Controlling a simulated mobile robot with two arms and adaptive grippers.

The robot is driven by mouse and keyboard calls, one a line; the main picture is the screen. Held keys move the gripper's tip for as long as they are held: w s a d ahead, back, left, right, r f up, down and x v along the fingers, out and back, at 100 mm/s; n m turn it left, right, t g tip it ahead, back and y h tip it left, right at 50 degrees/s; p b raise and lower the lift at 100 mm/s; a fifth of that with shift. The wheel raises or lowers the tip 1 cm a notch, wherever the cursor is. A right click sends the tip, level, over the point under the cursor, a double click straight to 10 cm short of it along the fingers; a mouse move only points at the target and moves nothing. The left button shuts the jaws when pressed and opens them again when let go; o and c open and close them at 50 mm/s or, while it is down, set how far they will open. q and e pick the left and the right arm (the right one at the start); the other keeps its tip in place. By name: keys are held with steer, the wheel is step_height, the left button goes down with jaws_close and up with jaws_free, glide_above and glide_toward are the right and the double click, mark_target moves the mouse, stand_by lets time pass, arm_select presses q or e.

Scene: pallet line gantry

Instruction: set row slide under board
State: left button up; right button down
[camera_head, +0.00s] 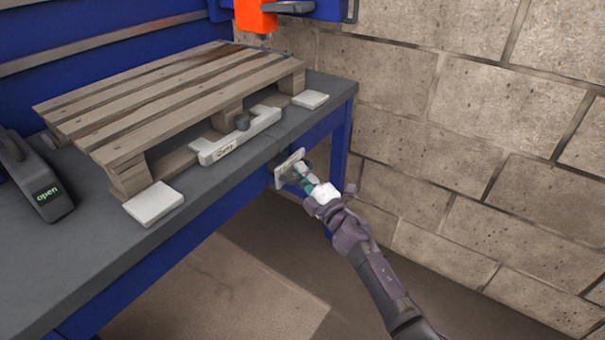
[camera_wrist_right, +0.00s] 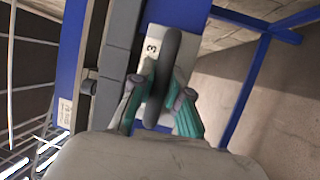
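A white plate (camera_head: 289,168) with a dark handle sits at the front of the bench, below the top's edge. In the right wrist view the plate (camera_wrist_right: 153,47) bears a "3", and the dark handle (camera_wrist_right: 170,62) stands out from it. My right gripper (camera_head: 299,173) is at this plate; its teal fingers (camera_wrist_right: 162,92) lie on both sides of the handle and appear closed on it. The wooden pallet board (camera_head: 170,95) lies on the bench top. A pale bar with a dark knob (camera_head: 236,137) lies along its front side. My left gripper is out of view.
White pads (camera_head: 153,204) (camera_head: 311,99) lie by the pallet's front corners. A dark device (camera_head: 38,184) reading "open" stands on the bench (camera_head: 70,270) at left. An orange part (camera_head: 255,15) hangs above. A block wall (camera_head: 480,130) bounds the right; floor before the bench is clear.

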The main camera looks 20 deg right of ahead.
stand_by(0.3)
steer(key=shift+s+d, duration=0.2)
steer(key=shift+s, duration=0.05)
arm_select(q)
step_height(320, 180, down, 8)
steer(key=p, duration=0.2)
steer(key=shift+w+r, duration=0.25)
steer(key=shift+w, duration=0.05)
arm_select(e)
steer(key=s+d, duration=0.5)
steer(key=s, duration=0.1)
steer(key=shift+s, duration=0.15)
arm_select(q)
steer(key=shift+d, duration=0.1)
arm_select(e)
steer(key=shift+f, duration=0.1)
steer(key=c, duration=1.1)
jaws_free()
steer(key=shift+c, duration=0.2)
steer(key=shift+s, duration=0.1)
steer(key=v, duration=1.1)
steer(key=shift+s, duration=0.4)
